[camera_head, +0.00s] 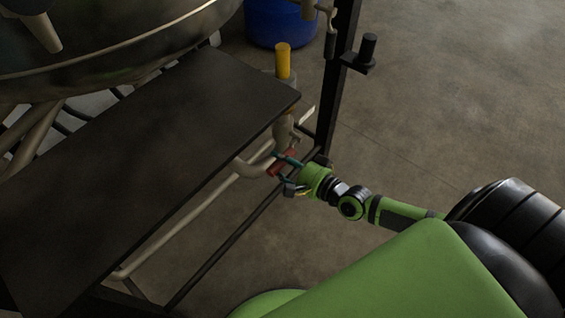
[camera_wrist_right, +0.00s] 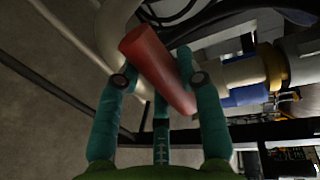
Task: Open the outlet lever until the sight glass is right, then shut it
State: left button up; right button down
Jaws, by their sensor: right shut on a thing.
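The red outlet lever (camera_head: 274,170) sits on a valve below the corner of a dark plate. My right gripper (camera_head: 287,165) is at the lever. In the right wrist view the red lever (camera_wrist_right: 155,65) lies slanted between the teal fingers of my right gripper (camera_wrist_right: 158,85), which is shut on it. A yellow upright cylinder (camera_head: 283,61) stands above the valve, beyond the plate; it may be the sight glass, but I see no level mark on it. My left gripper is not in view.
The dark plate (camera_head: 150,145) covers the left middle, below a large metal vessel (camera_head: 110,55). A dark frame post (camera_head: 341,75) stands just behind the valve. Pale pipes (camera_head: 200,210) run beneath the plate. A blue drum (camera_head: 281,22) stands behind. Floor at the right is clear.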

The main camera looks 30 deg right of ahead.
jog(key=shift+r, duration=0.25)
jog(key=c, duration=0.8)
grip_release()
jog(key=shift+w, duration=0.1)
jog(key=shift+o, duration=0.2)
jog(key=shift+f, duration=0.1)
jog(key=shift+s+d, duration=0.1)
jog(key=shift+s, duration=0.3)
jog(key=v, duration=1.1)
jog(key=shift+s, duration=0.1)
